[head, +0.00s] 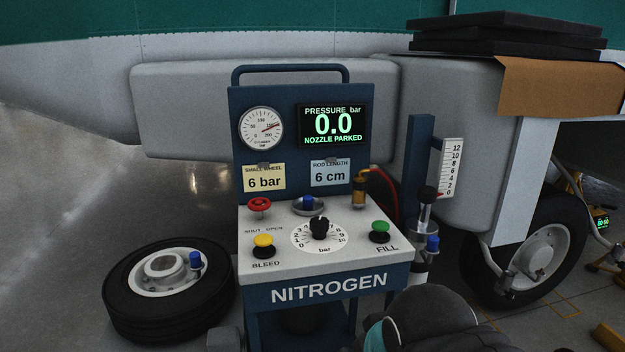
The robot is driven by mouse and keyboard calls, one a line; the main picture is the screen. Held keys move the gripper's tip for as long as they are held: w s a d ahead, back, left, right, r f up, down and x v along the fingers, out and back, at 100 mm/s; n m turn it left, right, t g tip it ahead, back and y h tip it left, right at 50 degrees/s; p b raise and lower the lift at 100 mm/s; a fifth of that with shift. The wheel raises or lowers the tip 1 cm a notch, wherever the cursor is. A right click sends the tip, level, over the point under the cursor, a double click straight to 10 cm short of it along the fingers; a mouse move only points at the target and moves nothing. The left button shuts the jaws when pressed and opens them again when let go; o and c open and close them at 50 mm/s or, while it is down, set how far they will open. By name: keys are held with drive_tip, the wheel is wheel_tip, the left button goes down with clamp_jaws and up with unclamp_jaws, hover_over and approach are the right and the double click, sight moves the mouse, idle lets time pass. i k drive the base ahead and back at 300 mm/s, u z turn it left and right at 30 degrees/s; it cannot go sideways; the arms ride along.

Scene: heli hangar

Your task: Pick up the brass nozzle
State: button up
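The brass nozzle (359,191) stands upright at the right rear of the nitrogen cart's pale control panel (285,274). A red hose (386,190) leads from its top round the cart's right side. The display (333,124) reads 0.0 bar and "NOZZLE PARKED". My arm (425,322), dark and rounded, shows at the bottom, in front of the cart and below the nozzle. My gripper's fingertips cannot be made out, so whether it is open or shut is not visible. Nothing of mine is seen touching the nozzle.
A green FILL button (380,231), a black dial knob (319,228), a blue cap (308,203), a yellow BLEED button (263,245) and a red valve knob (259,205) share the panel. A loose wheel (128,301) lies left. A landing-gear strut (424,225) stands right.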

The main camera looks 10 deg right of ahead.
sight(361, 180)
drive_tip(key=u, duration=3.25)
drive_tip(key=k, duration=1.15)
drive_tip(key=z, duration=2.1)
